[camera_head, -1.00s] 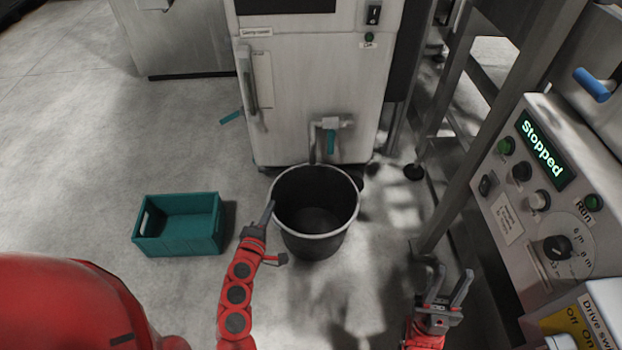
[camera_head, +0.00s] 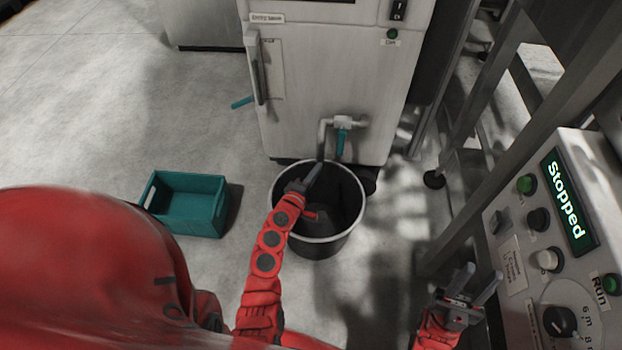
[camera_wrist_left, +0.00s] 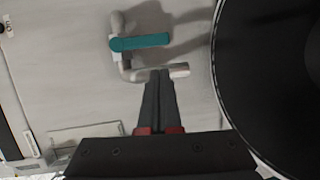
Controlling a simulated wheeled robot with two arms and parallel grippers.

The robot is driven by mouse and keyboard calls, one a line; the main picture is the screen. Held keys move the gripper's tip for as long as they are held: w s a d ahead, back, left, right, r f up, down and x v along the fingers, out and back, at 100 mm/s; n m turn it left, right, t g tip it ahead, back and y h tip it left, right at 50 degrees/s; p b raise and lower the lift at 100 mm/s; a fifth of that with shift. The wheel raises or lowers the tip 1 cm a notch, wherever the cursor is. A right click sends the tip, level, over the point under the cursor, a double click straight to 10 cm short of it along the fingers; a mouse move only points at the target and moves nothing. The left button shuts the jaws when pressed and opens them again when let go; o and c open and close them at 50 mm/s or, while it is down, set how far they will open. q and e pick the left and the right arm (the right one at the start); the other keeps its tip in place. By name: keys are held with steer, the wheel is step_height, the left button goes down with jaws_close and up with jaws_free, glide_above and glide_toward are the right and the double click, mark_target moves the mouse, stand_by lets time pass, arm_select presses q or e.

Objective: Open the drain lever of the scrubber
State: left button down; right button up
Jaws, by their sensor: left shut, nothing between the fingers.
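The drain lever (camera_head: 341,142) is a teal handle hanging down from the grey drain valve pipe (camera_head: 325,132) low on the scrubber's front (camera_head: 330,80). In the left wrist view the teal lever (camera_wrist_left: 141,42) lies crosswise, beyond my fingertips. My left gripper (camera_head: 312,172) is shut and empty, just below the pipe's outlet and over the bucket. In the left wrist view its fingertips (camera_wrist_left: 160,73) overlap the pipe's end; I cannot tell whether they touch. My right gripper (camera_head: 475,281) is open and empty at the lower right, away from the lever.
A black bucket (camera_head: 332,248) stands under the drain pipe. A teal crate (camera_head: 195,222) is on the floor to the left. Another teal handle (camera_head: 241,102) sticks out at the scrubber's left side. A control panel (camera_head: 525,245) reading "Stopped" and metal frame legs stand at the right.

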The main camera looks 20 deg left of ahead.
mark_target(342, 152)
arm_select(q)
steer(key=w+f+b, duration=0.1)
steer(key=w+b, duration=0.1)
steer(key=w, duration=0.6)
steer(key=shift+d+f, duration=0.15)
steer(key=shift+d, duration=0.15)
steer(key=shift+w+d, duration=0.1)
steer(key=shift+w+d+b, duration=0.15)
steer(key=shift+w+d, duration=0.1)
steer(key=shift+d, duration=0.6)
steer(key=shift+w+d+b, duration=0.15)
steer(key=shift+w+d, duration=0.05)
steer(key=shift+d, duration=0.6)
steer(key=shift+d, duration=0.1)
steer(key=shift+w+d+r+p, duration=0.2)
steer(key=shift+d+r, duration=0.05)
steer(key=shift+d, duration=0.4)
steer(key=shift+w+d+r+p, duration=0.15)
steer(key=shift+w+d+r, duration=0.05)
steer(key=shift+d, duration=0.45)
